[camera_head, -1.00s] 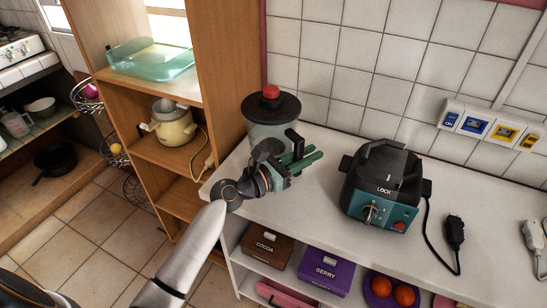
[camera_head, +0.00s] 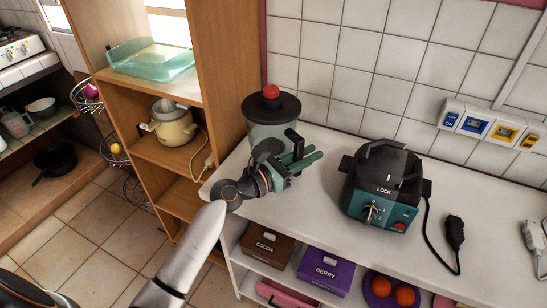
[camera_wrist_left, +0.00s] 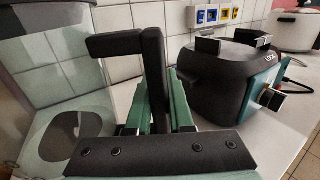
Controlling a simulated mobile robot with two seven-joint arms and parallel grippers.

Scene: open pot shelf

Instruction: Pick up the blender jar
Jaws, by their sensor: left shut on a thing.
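The blender jar (camera_head: 268,127) is clear, with a black lid and a red knob, and stands upright at the left end of the white counter. Its black handle (camera_wrist_left: 152,75) faces right. My left gripper (camera_head: 298,160) has its green fingers shut on the handle; in the left wrist view the fingers (camera_wrist_left: 172,112) are on both sides of the handle's upright part. The jar's lower part is hidden behind my gripper and wrist in the head view. The blender base (camera_head: 383,187), black and teal with a dial, stands to the right, apart from the jar. My right gripper is not in view.
A black plug and cord (camera_head: 455,235) lie right of the base. A wooden shelf (camera_head: 225,90) stands close to the left of the jar. The tiled wall (camera_head: 345,65) is behind. Boxes marked cocoa (camera_head: 266,247) and berry (camera_head: 325,272) sit below the counter top.

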